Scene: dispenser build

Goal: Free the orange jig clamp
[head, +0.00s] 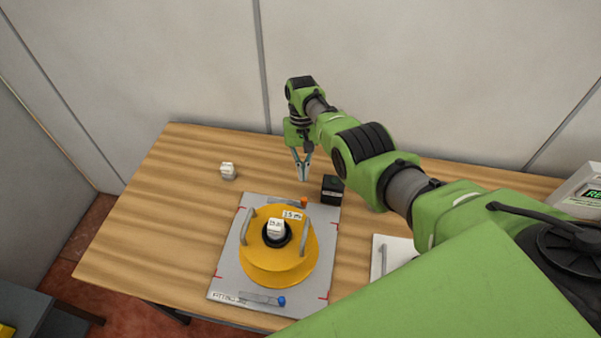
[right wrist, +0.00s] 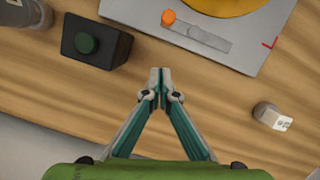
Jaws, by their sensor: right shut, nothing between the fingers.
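The orange jig clamp (head: 303,202) is at the back edge of the grey jig plate (head: 227,270), behind the yellow round part (head: 278,270). In the right wrist view its orange knob (right wrist: 168,17) sits at the left end of a grey bar (right wrist: 205,36) lying on the plate. My right gripper (head: 304,179) is shut and empty above the table behind the plate; its fingertips (right wrist: 158,72) point toward the clamp but are apart from it. A blue-knobbed clamp (head: 281,301) is at the plate's front edge. My left gripper is not in view.
A black box with a dark green button (head: 332,190) stands just right of the orange clamp. A small white-topped piece (head: 228,171) stands at the back left. A white tray (head: 378,262) lies on the right. The left of the table (head: 150,230) is clear.

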